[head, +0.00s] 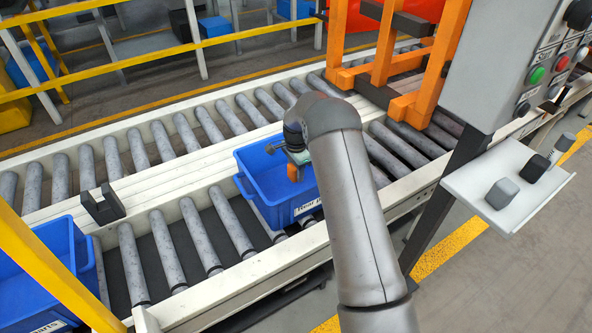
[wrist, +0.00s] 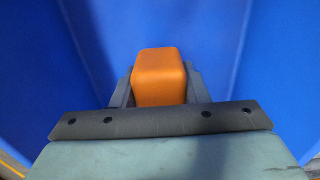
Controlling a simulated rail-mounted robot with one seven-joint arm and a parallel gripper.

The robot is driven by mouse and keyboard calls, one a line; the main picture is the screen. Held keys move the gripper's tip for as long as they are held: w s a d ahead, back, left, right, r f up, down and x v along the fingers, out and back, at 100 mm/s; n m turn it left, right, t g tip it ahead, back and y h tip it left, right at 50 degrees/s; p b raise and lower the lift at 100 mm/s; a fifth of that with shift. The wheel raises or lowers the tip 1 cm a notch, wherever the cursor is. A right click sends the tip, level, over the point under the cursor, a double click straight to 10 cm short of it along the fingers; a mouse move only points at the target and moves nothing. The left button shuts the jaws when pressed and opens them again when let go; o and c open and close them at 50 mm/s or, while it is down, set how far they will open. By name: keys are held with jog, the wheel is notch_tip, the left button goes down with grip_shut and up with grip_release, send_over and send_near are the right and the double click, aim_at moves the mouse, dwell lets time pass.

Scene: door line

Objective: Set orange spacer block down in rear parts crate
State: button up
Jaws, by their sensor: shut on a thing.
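The orange spacer block (head: 293,173) is held in my gripper (head: 297,162). In the wrist view the block (wrist: 158,77) sits between the two grey fingers, and my gripper (wrist: 158,88) is shut on it. The block is over or inside a blue crate (head: 250,163) on the near roller line, whose partly hidden label seems to begin with "Rear". Blue crate surfaces (wrist: 285,60) surround the block in the wrist view. I cannot tell whether the block touches the crate floor. My arm hides the crate's right part.
Another blue crate (head: 82,238) stands at the left on the same rollers, behind a yellow post (head: 50,262). A dark bracket (head: 100,205) sits on the white rail between the lines. An orange frame (head: 410,60) and a control box (head: 510,55) stand at the right.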

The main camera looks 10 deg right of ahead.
aim_at(296, 187)
jog(key=shift+f+b, duration=1.6)
jog(key=shift+f, duration=0.75)
dwell(0.7)
jog(key=o, duration=1.1)
jog(key=shift+r, duration=0.1)
